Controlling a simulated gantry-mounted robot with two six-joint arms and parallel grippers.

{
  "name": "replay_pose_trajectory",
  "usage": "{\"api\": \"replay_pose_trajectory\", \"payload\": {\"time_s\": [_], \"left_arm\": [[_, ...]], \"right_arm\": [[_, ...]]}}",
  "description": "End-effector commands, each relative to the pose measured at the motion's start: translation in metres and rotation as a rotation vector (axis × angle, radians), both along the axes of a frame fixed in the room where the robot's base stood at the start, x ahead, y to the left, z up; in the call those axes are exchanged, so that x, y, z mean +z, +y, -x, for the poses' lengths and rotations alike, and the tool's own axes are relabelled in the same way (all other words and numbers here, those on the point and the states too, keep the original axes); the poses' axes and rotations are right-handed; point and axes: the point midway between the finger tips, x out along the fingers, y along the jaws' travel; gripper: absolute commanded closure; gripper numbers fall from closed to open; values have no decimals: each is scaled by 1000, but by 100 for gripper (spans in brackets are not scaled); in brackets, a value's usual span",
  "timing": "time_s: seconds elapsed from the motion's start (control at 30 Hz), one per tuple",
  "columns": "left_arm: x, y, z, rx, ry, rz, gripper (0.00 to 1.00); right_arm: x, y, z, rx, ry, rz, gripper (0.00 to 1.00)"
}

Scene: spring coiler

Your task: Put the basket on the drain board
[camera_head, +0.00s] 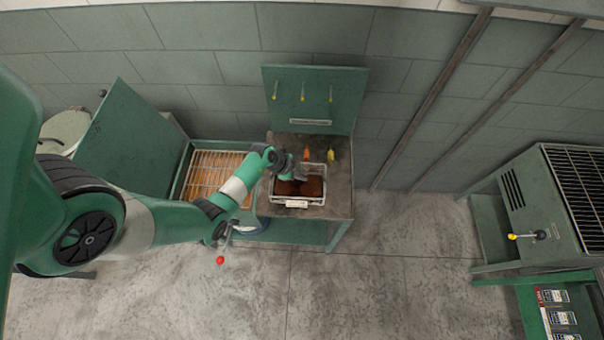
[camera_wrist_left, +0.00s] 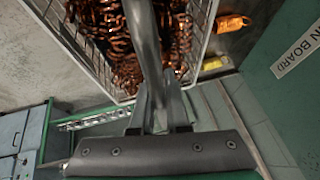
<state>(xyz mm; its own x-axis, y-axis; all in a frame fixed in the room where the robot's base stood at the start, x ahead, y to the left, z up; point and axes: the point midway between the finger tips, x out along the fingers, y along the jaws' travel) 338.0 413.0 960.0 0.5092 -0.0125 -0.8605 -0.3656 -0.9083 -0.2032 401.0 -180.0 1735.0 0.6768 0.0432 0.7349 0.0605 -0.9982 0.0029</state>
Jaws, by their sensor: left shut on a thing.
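The basket (camera_head: 314,202) is a pale wire basket holding copper-brown springs (camera_head: 312,187), with a white tag on its front. It is over the bench top below the green panel; I cannot tell whether it rests or hangs just above. My left gripper (camera_head: 290,174) is shut on its grey handle, which also shows in the left wrist view (camera_wrist_left: 143,30). The basket's wire side (camera_wrist_left: 206,30) fills the top of that view. The drain board appears to be this dark bench top (camera_head: 341,200); the panel sign partly reads "N BOARD" (camera_wrist_left: 297,48). My right gripper is out of view.
An orange tag (camera_head: 306,154) and a yellow tag (camera_head: 330,155) lie behind the basket. Left of the bench is a green tank with a grate (camera_head: 213,172) and a raised lid (camera_head: 130,140). A grilled green machine (camera_head: 540,200) stands far right. Floor between is clear.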

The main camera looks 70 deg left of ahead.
Motion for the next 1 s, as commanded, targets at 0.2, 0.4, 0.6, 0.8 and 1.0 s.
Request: {"api": "replay_pose_trajectory", "payload": {"time_s": [0.2,0.4,0.6,0.8,1.0], "left_arm": [[-2,0,0,0,0,0,61],[-2,0,0,0,0,1,57],[5,0,2,1,0,1,57],[42,1,22,4,-1,-1,57],[83,2,46,2,-2,0,57]], "right_arm": [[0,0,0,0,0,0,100],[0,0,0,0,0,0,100],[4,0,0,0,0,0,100],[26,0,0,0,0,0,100],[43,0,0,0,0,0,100]]}}
